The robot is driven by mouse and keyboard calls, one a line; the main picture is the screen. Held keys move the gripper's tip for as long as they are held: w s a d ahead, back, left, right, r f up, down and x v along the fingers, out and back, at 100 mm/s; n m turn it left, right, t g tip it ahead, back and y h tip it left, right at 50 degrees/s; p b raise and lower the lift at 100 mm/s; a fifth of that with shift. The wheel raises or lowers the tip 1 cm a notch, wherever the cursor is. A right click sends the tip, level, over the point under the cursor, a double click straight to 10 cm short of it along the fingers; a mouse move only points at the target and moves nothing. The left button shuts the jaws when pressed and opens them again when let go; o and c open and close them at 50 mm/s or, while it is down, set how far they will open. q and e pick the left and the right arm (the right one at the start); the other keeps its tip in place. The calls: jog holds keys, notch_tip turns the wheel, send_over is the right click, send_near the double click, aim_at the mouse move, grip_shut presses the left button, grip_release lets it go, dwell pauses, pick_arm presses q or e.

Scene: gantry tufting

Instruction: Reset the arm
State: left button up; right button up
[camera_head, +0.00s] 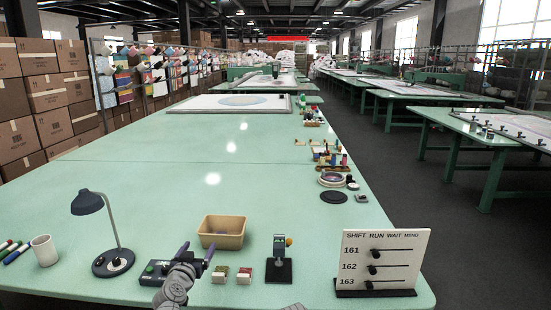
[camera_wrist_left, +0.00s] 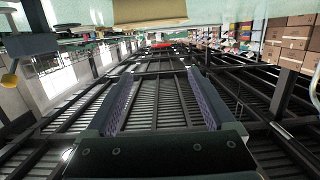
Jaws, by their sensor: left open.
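My left gripper (camera_head: 196,252) is near the front edge of the green table, its two purple-grey fingers spread and pointing up and away. It is raised in front of a dark control box (camera_head: 152,272), which the gripper partly hides. In the left wrist view the fingers (camera_wrist_left: 162,85) stand apart with nothing between them; that view is upside down and looks toward the roof beams. My right gripper does not show. A small pale piece at the bottom edge of the head view is too cut off to identify.
Near the gripper stand a tan bin (camera_head: 222,232), a desk lamp (camera_head: 90,204), a white mug (camera_head: 44,251), two small blocks (camera_head: 244,276), a black stand (camera_head: 279,268) and a white sign with sliders (camera_head: 383,258). The middle of the table (camera_head: 150,170) is clear.

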pick_arm(q)
jog(key=s+d+f+m+g+h+p, duration=0.25)
jog(key=s+d+g, duration=0.2)
jog(key=d, duration=0.45)
jog(key=s+d+f+m+g+h+p, duration=0.2)
jog(key=s+d+f+g+p, duration=0.25)
jog(key=d, duration=0.45)
jog(key=s+a+n+g+y+p, duration=0.1)
jog(key=s+g+y+p, duration=0.3)
jog(key=s, duration=1.4)
jog(key=g+y, duration=0.2)
jog(key=g, duration=0.1)
jog(key=shift+s+f+g, duration=0.25)
jog(key=shift+s+g, duration=0.05)
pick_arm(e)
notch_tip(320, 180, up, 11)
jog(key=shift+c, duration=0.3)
